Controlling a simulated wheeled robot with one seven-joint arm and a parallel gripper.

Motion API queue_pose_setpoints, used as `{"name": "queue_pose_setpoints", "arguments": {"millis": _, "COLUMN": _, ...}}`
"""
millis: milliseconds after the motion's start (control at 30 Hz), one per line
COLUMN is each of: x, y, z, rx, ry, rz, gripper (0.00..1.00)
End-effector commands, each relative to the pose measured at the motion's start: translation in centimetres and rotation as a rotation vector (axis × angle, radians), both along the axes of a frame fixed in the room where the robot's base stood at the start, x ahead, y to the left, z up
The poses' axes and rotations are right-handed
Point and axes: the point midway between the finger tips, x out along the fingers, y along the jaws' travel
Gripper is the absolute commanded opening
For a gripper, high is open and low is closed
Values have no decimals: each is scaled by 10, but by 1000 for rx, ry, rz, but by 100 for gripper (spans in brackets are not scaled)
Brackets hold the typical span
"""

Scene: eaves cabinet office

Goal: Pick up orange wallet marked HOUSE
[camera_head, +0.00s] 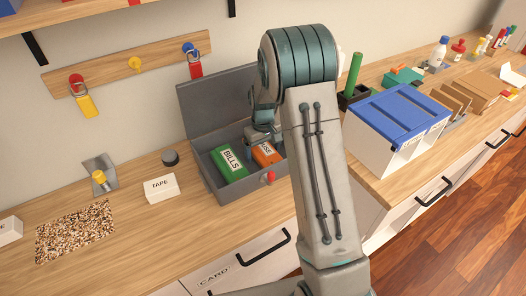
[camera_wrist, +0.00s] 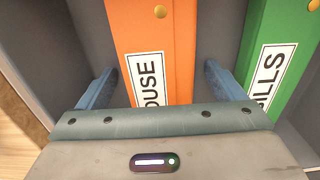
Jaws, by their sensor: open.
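The orange wallet (camera_head: 264,155) stands in an open grey metal box, its HOUSE label partly covered by my arm in the head view. In the wrist view the orange wallet (camera_wrist: 155,45) lies between my two fingers, with "OUSE" readable and a brass stud near its top. My gripper (camera_wrist: 158,85) is open, one finger on each side of the wallet, with gaps visible on both sides. In the head view my gripper (camera_head: 262,135) is down at the box, its fingertips mostly hidden.
A green wallet marked BILLS (camera_head: 231,162) stands beside the orange one, close to my right-hand finger in the wrist view. The grey box (camera_head: 222,202) has its lid raised behind. A TAPE block (camera_head: 161,187) is to its left, a blue-lidded white box (camera_head: 377,143) to the right.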

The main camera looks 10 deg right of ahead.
Motion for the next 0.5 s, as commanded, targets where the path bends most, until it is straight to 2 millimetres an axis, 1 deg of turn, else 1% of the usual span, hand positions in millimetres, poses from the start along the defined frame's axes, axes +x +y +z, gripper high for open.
{"name": "queue_pose_setpoints", "arguments": {"millis": 133, "x": 0, "y": 0, "z": 0, "rx": 0, "ry": 0, "rz": 0, "gripper": 89}}
{"name": "queue_pose_setpoints", "arguments": {"millis": 167, "x": 0, "y": 0, "z": 0, "rx": 0, "ry": 0, "rz": 0, "gripper": 81}}
{"name": "queue_pose_setpoints", "arguments": {"millis": 200, "x": 0, "y": 0, "z": 0, "rx": 0, "ry": 0, "rz": 0, "gripper": 70}}
{"name": "queue_pose_setpoints", "arguments": {"millis": 267, "x": 0, "y": 0, "z": 0, "rx": 0, "ry": 0, "rz": 0, "gripper": 53}}
{"name": "queue_pose_setpoints", "arguments": {"millis": 300, "x": 0, "y": 0, "z": 0, "rx": 0, "ry": 0, "rz": 0, "gripper": 42}}
{"name": "queue_pose_setpoints", "arguments": {"millis": 333, "x": 0, "y": 0, "z": 0, "rx": 0, "ry": 0, "rz": 0, "gripper": 39}}
{"name": "queue_pose_setpoints", "arguments": {"millis": 500, "x": 0, "y": 0, "z": 1, "rx": 0, "ry": 0, "rz": 0, "gripper": 39}}
